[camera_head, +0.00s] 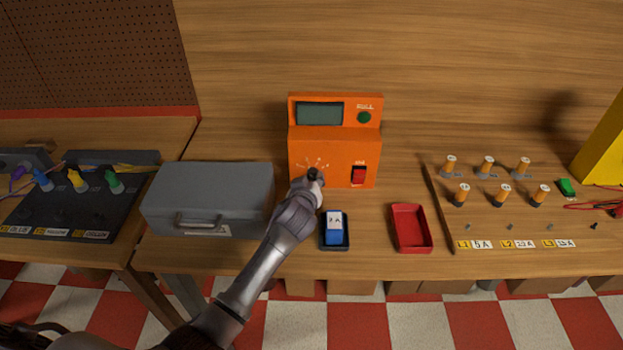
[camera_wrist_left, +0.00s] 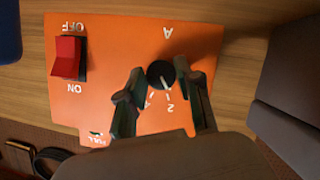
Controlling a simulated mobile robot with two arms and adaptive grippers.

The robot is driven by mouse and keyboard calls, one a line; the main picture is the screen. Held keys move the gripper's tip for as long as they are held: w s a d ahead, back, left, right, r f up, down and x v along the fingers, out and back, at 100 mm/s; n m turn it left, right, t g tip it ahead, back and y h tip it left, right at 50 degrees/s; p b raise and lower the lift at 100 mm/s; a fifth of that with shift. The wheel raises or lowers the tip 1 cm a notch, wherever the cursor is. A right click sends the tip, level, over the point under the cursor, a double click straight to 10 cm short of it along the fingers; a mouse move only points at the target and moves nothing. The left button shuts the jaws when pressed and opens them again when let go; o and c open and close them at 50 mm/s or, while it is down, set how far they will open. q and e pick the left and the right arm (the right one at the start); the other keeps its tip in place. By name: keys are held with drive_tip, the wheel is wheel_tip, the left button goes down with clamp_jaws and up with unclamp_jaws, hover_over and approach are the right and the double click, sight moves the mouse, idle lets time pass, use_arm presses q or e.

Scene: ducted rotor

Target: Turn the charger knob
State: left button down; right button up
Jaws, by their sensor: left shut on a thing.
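The orange charger (camera_head: 336,142) stands upright against the wooden back wall, with a grey display, a green round light and a red switch (camera_head: 358,175) on its front. In the left wrist view its face appears upside down, with the red switch (camera_wrist_left: 67,57) beside OFF and ON marks. The round black knob (camera_wrist_left: 160,74) has a white pointer line aimed roughly at the 2 mark. My left gripper (camera_head: 313,176) is at the charger's lower left and mostly hides the knob in the head view. Its two fingers (camera_wrist_left: 160,82) close on the knob from both sides. My right gripper is not in view.
A grey case (camera_head: 208,198) stands left of the charger. In front are a dark tray holding a blue block (camera_head: 334,230) and an empty red tray (camera_head: 411,228). A board (camera_head: 490,232) with several orange cylinders lies to the right, near a yellow box (camera_head: 605,150).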

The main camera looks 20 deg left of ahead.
use_arm(q)
drive_tip(key=shift+m+y, duration=0.6)
drive_tip(key=shift+m, duration=0.2)
drive_tip(key=c, duration=0.8)
unclamp_jaws()
drive_tip(key=shift+o, duration=0.2)
drive_tip(key=v, duration=1.2)
drive_tip(key=shift+r, duration=0.2)
drive_tip(key=shift+w+d, duration=0.1)
